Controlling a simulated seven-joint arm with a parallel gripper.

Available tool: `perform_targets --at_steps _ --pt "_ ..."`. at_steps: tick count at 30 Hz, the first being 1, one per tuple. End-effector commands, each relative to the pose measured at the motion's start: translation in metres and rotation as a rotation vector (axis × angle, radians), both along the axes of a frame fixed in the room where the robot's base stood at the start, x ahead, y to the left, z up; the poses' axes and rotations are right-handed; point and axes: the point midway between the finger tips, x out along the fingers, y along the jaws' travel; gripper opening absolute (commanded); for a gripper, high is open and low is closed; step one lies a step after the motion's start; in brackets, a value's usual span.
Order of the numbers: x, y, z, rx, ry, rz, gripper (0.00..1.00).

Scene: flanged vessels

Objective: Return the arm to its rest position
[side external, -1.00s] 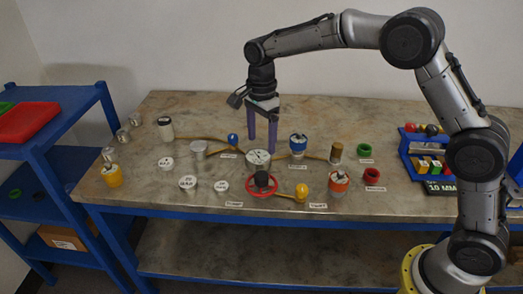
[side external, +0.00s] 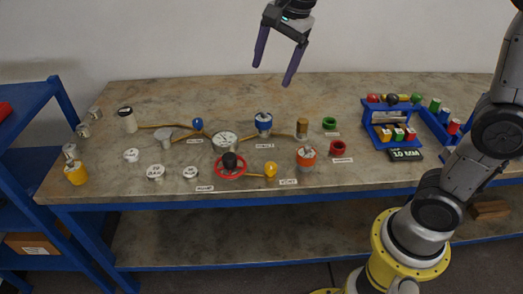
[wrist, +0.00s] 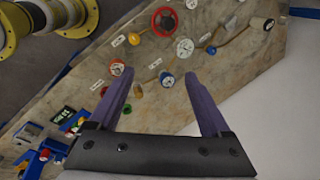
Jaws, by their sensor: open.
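My gripper (side external: 273,75) is in the upper middle of the side external view, raised high above the back of the workbench (side external: 330,90). Its two purple fingers are spread apart with nothing between them. In the wrist view the open fingers (wrist: 165,85) show against the bench top and the pale wall. My arm's upper links run out of the top of the side view, so its full posture is hidden. My yellow-and-grey base (side external: 410,245) stands in front of the bench.
The bench holds a gauge (side external: 225,141), a red handwheel (side external: 230,166), an orange-and-white vessel (side external: 306,157), a blue-and-white vessel (side external: 263,123), a yellow container (side external: 76,173) and a blue rack (side external: 383,135). A blue shelf (side external: 30,125) stands at left. The bench's back strip is clear.

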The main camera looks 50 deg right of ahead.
Motion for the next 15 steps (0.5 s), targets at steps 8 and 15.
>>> perform_targets --at_steps 8,15 --pt "-0.117 -0.021 0.012 -0.155 -0.153 0.372 0.82" --pt "-0.199 -0.028 -0.037 -0.383 -0.211 0.844 0.82"
